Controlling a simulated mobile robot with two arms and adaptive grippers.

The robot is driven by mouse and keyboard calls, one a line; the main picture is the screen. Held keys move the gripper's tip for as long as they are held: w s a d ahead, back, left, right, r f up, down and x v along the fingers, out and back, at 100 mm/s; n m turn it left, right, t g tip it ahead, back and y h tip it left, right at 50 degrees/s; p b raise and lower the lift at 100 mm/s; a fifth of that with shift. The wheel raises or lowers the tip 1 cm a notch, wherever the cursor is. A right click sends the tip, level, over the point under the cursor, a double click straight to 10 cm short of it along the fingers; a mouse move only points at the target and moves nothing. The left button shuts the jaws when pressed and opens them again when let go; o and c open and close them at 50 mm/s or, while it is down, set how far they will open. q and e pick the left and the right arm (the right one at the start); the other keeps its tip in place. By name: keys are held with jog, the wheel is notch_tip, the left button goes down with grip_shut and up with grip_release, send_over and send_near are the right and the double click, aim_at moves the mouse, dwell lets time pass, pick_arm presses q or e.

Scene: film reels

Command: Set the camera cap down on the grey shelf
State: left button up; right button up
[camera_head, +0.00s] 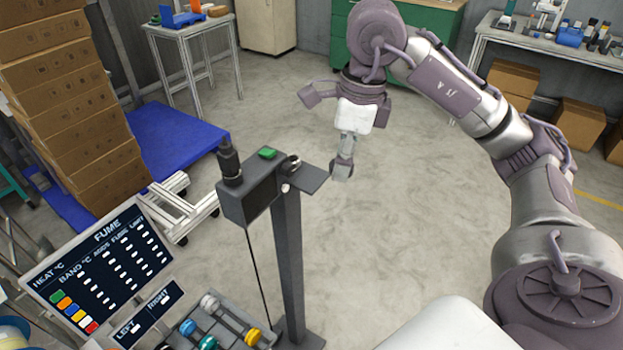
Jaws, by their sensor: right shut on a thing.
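The grey shelf (312,177) is a small flat dark-grey plate at the top of a dark post, beside a dark camera box (249,200). The part of the shelf that shows is bare. My right gripper (343,170) points down just to the right of the shelf and looks apart from it. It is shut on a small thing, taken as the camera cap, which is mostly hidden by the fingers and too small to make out. My left gripper is out of view.
A black cylinder (229,162), a green piece (267,153) and a round dark part (293,161) stand up around the box top, left of the shelf. A sign panel (100,264) and a tray of coloured knobs are below left. The floor to the right is clear.

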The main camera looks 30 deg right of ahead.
jog(key=p, duration=0.3)
send_over(311, 179)
notch_tip(311, 179, down, 7)
jog(key=shift+s+d+r, duration=0.1)
jog(key=shift+r, duration=0.05)
notch_tip(311, 179, down, 4)
jog(key=shift+r+p, duration=0.1)
jog(key=shift+p, duration=0.4)
jog(key=shift+f, duration=0.25)
jog(key=o, duration=0.9)
